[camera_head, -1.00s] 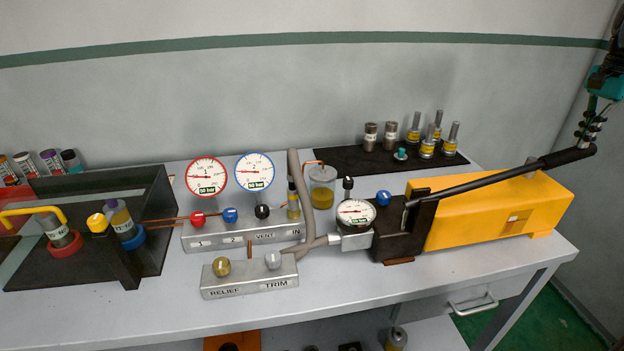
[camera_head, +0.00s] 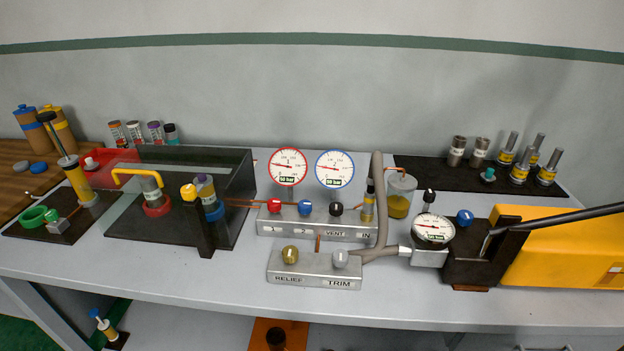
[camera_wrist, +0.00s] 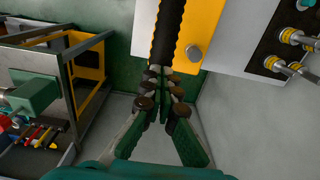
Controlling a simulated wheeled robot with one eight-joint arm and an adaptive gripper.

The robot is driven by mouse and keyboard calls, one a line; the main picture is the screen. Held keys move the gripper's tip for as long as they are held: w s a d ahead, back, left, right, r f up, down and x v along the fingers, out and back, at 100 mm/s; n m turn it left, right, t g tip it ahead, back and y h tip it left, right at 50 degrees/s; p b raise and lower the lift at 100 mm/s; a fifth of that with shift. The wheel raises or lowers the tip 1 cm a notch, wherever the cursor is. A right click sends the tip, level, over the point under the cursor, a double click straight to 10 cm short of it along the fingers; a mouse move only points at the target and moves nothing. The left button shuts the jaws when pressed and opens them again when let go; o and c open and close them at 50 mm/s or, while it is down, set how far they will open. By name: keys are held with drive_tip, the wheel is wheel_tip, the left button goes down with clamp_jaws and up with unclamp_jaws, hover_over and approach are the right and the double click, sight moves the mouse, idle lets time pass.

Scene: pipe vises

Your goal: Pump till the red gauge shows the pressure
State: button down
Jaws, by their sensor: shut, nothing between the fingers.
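The red-rimmed gauge (camera_head: 288,167) stands at the back of the valve block, with a tag that appears to read 50 bar. A blue-rimmed gauge (camera_head: 334,169) is beside it. The yellow pump (camera_head: 570,250) is at the right end of the bench, with its black lever (camera_head: 560,218) running up out of the right edge. A smaller gauge (camera_head: 433,229) is on the pump's left. In the wrist view my gripper (camera_wrist: 163,88) is shut and empty at the end of the lever's black grip (camera_wrist: 168,35). Whether it touches the grip I cannot tell. The needles are too small to read exactly.
Red, blue and black knobs sit on the valve block (camera_head: 315,230); the relief and trim block (camera_head: 315,270) lies in front. A grey hose (camera_head: 377,190) arches beside them. Metal cylinders stand on a black mat (camera_head: 430,175) behind the pump. A cart (camera_wrist: 60,80) is left in the wrist view.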

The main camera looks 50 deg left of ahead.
drive_tip(key=shift+w+d+f, duration=0.2)
drive_tip(key=shift+f, duration=0.75)
drive_tip(key=shift+w+d+f, duration=0.15)
drive_tip(key=shift+f, duration=0.85)
drive_tip(key=shift+w+d+f, duration=0.2)
drive_tip(key=shift+f, duration=0.75)
